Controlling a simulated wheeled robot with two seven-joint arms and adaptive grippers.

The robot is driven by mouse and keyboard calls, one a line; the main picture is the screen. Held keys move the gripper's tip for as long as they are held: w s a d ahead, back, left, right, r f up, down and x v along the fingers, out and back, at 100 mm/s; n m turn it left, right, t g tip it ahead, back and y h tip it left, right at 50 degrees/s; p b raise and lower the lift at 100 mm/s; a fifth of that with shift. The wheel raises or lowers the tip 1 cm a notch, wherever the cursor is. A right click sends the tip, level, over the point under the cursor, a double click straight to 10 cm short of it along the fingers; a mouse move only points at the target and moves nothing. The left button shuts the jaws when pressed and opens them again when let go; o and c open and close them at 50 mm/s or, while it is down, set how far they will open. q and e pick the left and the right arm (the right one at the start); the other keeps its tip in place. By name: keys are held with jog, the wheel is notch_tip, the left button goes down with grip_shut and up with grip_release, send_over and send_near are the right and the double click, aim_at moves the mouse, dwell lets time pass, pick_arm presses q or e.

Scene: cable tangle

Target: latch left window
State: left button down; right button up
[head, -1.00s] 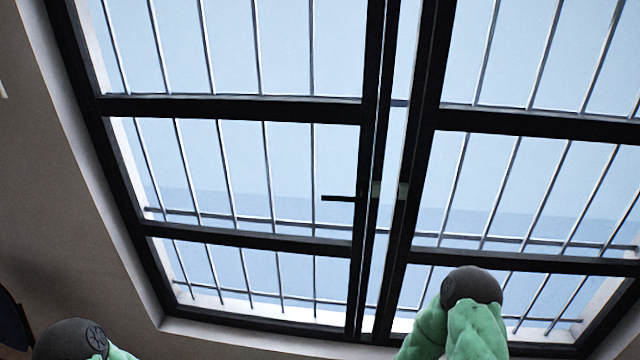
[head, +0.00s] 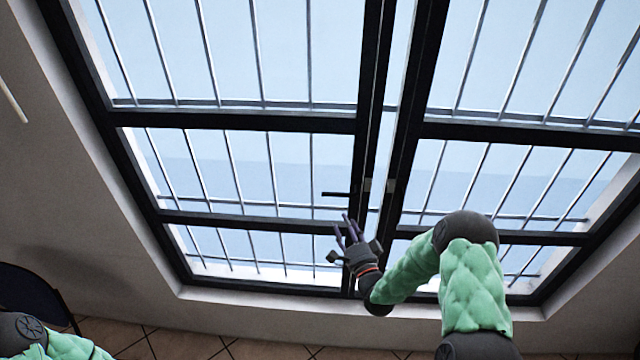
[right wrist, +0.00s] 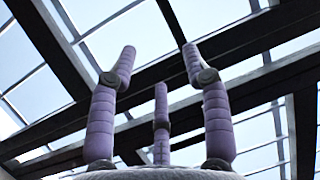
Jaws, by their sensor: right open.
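The left window (head: 240,122) is a black-framed pane at the left of the head view. Its dark handle (head: 336,194) sticks out leftward from the frame's inner edge and looks level. A narrow bright gap shows between the left window and the right window (head: 520,132). My right gripper (head: 347,225) is open and empty, fingers pointing up, just below the handle in the picture and apart from it. In the right wrist view its purple fingers (right wrist: 160,75) are spread against the window bars. My left gripper is out of view.
Light metal bars (head: 265,160) stand behind both windows. A pale sill (head: 250,304) runs below the frame. A dark round-backed object, perhaps a chair (head: 35,295), stands at the lower left. Brown floor tiles (head: 185,343) show at the bottom.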

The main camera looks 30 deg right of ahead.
aim_at(335, 196)
jog(key=w+r, duration=0.1)
jog(key=w, duration=0.2)
jog(key=w+d+r+p, duration=0.1)
jog(key=w, duration=0.3)
jog(key=w+r, duration=0.1)
jog(key=w, duration=0.2)
jog(key=shift+w+d+p, duration=0.3)
jog(key=shift+d+p, duration=0.05)
grip_shut()
